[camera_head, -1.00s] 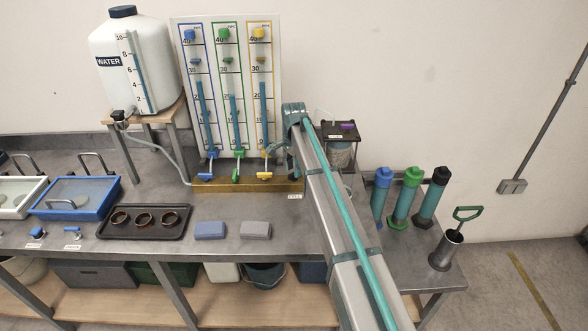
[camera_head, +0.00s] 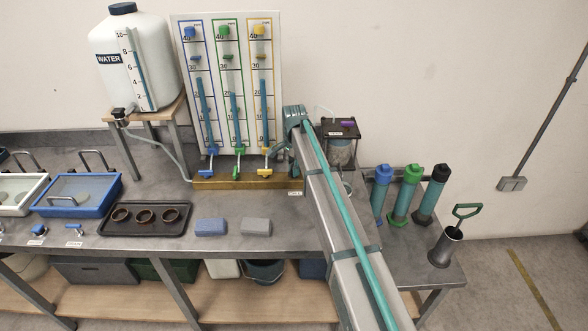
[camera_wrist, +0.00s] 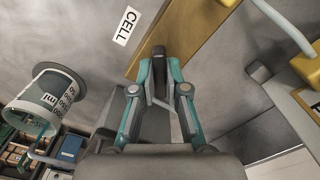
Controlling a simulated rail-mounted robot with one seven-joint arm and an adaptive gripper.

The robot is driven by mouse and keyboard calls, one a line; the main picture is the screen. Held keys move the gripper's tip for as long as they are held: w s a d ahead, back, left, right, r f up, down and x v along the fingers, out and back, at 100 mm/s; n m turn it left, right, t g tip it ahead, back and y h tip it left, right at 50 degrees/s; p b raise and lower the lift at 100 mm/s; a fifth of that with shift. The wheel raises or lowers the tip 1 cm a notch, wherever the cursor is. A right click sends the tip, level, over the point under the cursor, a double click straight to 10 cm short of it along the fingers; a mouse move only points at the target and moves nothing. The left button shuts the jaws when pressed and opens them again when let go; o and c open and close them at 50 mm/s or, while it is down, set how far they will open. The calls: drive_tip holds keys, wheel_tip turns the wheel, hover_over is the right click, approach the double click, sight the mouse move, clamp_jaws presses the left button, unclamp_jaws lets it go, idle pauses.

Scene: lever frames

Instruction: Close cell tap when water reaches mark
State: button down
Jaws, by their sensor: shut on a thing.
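In the head view, my gripper (camera_head: 282,152) is at the right edge of the gauge board (camera_head: 273,28), low down above the wooden base (camera_head: 230,182). In the wrist view, my gripper (camera_wrist: 160,82) is shut on a small dark lever-like piece (camera_wrist: 160,66) beside the wooden edge. The piece is mostly hidden between the fingers. The white CELL label (camera_wrist: 126,25) lies close by, and also shows in the head view (camera_head: 294,191). Blue water stands in the three gauge tubes (camera_head: 264,105). A graduated cup with ml marks (camera_wrist: 50,98) is at left in the wrist view.
The yellow tap (camera_head: 264,171) is left of my gripper, with blue and green taps further left. A cylinder on a black stand (camera_head: 340,150) is just behind my arm. Capped tubes (camera_head: 404,195) stand to the right.

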drive_tip(key=shift+n+b, duration=0.65)
drive_tip(key=shift+n, duration=1.35)
drive_tip(key=c, duration=1.2)
unclamp_jaws()
wheel_tip(320, 180, up, 12)
drive_tip(key=shift+r, duration=0.1)
